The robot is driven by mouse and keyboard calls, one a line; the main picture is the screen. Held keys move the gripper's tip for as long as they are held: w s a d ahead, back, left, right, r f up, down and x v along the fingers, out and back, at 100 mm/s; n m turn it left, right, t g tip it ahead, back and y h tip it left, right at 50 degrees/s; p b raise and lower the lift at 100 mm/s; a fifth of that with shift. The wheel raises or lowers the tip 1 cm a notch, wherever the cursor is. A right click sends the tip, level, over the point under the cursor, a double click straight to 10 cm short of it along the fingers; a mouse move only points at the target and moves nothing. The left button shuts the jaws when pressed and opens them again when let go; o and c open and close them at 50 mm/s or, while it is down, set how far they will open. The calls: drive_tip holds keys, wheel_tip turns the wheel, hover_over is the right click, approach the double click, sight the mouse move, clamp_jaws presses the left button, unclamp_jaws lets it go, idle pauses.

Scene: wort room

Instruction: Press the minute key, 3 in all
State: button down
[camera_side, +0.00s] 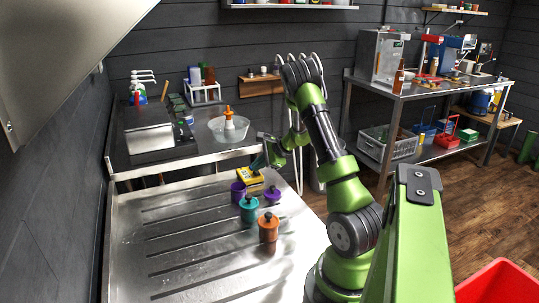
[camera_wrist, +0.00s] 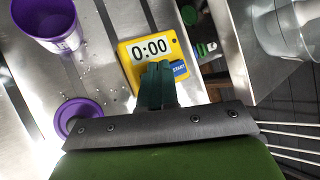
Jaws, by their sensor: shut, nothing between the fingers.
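The yellow timer (camera_side: 248,176) lies on the steel drainboard, at its far right end in the side view. In the wrist view the timer (camera_wrist: 138,48) shows 0:00 on its display and a blue START key (camera_wrist: 179,69) at its lower right. The minute key is not visible; my fingers cover the part of the timer's face left of START. My gripper (camera_wrist: 157,68) is shut and empty, with its dark green fingertips over the timer just below the display. I cannot tell whether they touch it. In the side view my gripper (camera_side: 259,162) is right above the timer.
A clear bowl (camera_side: 228,130) with an orange-topped bottle stands on the counter behind. The drainboard's left side is clear.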

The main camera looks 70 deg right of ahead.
sight(259, 173)
drive_tip(key=shift+f, duration=0.45)
idle(0.5)
drive_tip(key=shift+r, duration=0.9)
drive_tip(key=shift+r, duration=2.5)
idle(0.7)
wheel_tip(259, 173, up, 4)
drive_tip(key=shift+f, duration=0.1)
drive_tip(key=shift+f, duration=0.15)
